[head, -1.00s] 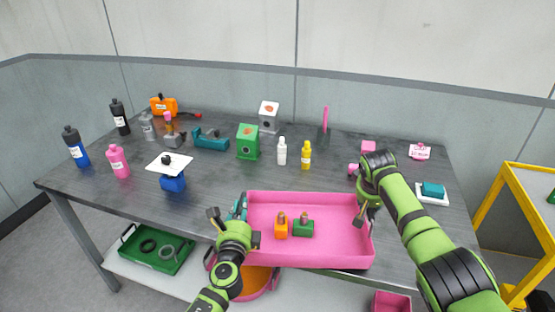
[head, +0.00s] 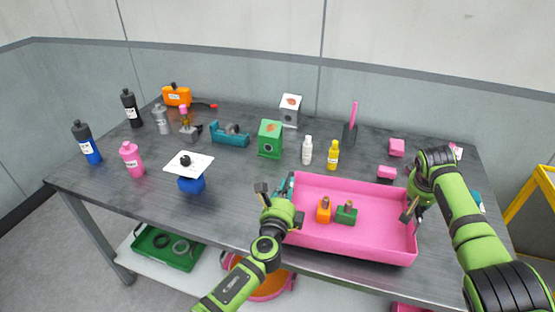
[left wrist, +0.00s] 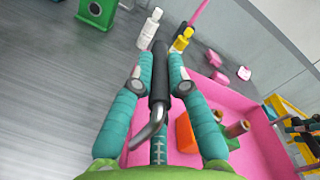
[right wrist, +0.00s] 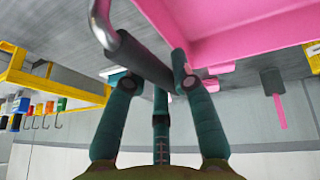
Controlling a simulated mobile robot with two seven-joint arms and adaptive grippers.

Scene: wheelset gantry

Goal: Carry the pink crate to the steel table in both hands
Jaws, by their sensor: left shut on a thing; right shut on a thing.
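The pink crate (head: 352,246) is level over the front right part of the dark steel table (head: 130,205). I cannot tell whether its base touches the table. An orange block-like item (head: 323,212) and a green one (head: 346,215) stand inside it. My left gripper (head: 284,190) is at the crate's left end, shut on a dark bar handle (left wrist: 160,72), which also shows in the left wrist view. My right gripper (head: 410,208) is at the right end, shut on the other handle (right wrist: 145,60). The right fingertips are partly hidden in the head view.
A white bottle (head: 307,151), a yellow bottle (head: 333,156) and a pink block (head: 387,173) stand close behind the crate. A green box (head: 270,140) is farther left. The table's front left is clear. A yellow frame (head: 530,200) stands at the right.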

